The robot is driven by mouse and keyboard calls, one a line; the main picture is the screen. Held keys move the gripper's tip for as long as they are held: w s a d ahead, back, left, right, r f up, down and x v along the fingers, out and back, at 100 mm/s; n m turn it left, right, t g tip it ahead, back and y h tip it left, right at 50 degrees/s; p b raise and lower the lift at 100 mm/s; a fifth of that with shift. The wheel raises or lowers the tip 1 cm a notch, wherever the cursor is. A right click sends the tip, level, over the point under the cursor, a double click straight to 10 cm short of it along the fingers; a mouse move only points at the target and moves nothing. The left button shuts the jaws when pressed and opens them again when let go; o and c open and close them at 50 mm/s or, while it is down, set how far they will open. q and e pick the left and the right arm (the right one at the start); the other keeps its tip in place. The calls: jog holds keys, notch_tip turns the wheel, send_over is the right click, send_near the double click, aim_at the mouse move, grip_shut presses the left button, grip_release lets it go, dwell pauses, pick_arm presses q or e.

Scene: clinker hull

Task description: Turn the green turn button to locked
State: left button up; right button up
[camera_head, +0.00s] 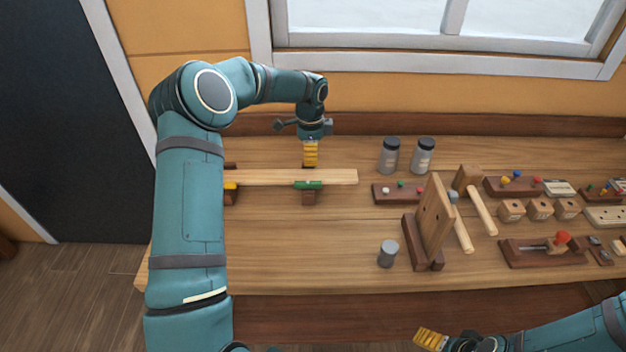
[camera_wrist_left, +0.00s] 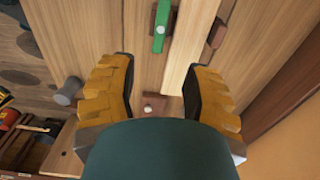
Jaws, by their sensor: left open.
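The green turn button (camera_head: 308,185) is a short bar on a dark brown block at the front edge of a pale wooden plank (camera_head: 335,176). Its length runs along the plank. In the left wrist view the green turn button (camera_wrist_left: 161,28) has a pale pivot dot and lies beside the plank (camera_wrist_left: 186,60), ahead of the fingers. My left gripper (camera_head: 310,160) points down just behind the plank, apart from the button. In its wrist view the left gripper (camera_wrist_left: 158,68) is open with nothing held. My right gripper (camera_head: 430,340) is at the bottom edge; its jaw gap is unclear.
A yellow button (camera_head: 230,186) sits at the plank's left, partly hidden by my arm. Right of the plank are a board with coloured pegs (camera_head: 385,194), an upright wooden stand (camera_head: 434,215), a grey cylinder (camera_head: 388,254) and two jars (camera_head: 390,155).

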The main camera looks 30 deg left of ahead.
aim_at(311, 182)
pick_arm(q)
notch_tip(311, 182, down, 12)
jog(key=shift+r, duration=0.2)
grip_shut()
dwell(0.4)
